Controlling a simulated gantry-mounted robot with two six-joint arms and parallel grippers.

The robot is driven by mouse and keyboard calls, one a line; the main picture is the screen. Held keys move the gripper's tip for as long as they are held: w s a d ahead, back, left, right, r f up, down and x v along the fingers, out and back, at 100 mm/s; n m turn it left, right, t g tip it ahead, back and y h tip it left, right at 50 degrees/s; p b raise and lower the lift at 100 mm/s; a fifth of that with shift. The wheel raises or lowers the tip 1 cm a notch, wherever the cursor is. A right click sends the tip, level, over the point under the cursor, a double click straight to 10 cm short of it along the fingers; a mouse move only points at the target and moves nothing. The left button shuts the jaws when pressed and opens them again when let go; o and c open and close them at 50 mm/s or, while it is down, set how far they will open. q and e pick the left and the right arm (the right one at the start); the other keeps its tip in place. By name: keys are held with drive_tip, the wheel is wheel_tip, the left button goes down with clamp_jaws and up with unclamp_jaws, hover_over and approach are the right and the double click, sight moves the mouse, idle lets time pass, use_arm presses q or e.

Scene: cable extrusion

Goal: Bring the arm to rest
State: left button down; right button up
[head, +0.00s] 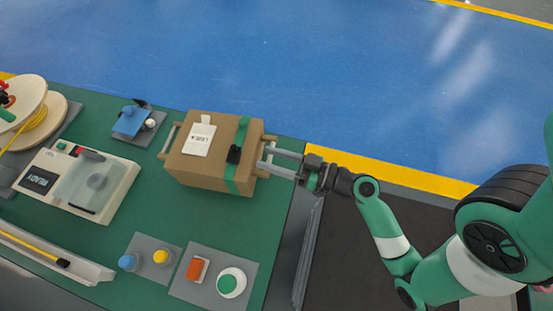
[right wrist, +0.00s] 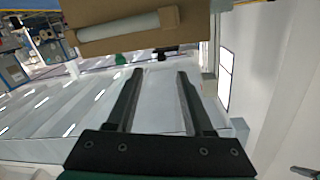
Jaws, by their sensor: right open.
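My right arm reaches in from the right in the head view. Its gripper (head: 270,160) is at the right side of a brown box (head: 211,174), close to the handle on that side. In the right wrist view the two fingers (right wrist: 160,74) are spread with nothing between them. The box's pale bar-shaped handle (right wrist: 118,27) shows beyond the fingertips, against the brown box side (right wrist: 190,22). The box stands on the green table (head: 110,232), with a green strap and a white label. My left gripper is not seen.
A machine with a clear cover (head: 92,188) and a cable spool (head: 45,122) stand at left. A blue item (head: 130,122) lies behind. Grey mats with a blue cap (head: 128,262), a yellow cap (head: 161,257) and a green-topped round item (head: 231,283) lie in front. Blue floor is clear.

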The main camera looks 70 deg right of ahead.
drive_tip(key=shift+s+r, duration=0.1)
drive_tip(key=shift+s, duration=0.55)
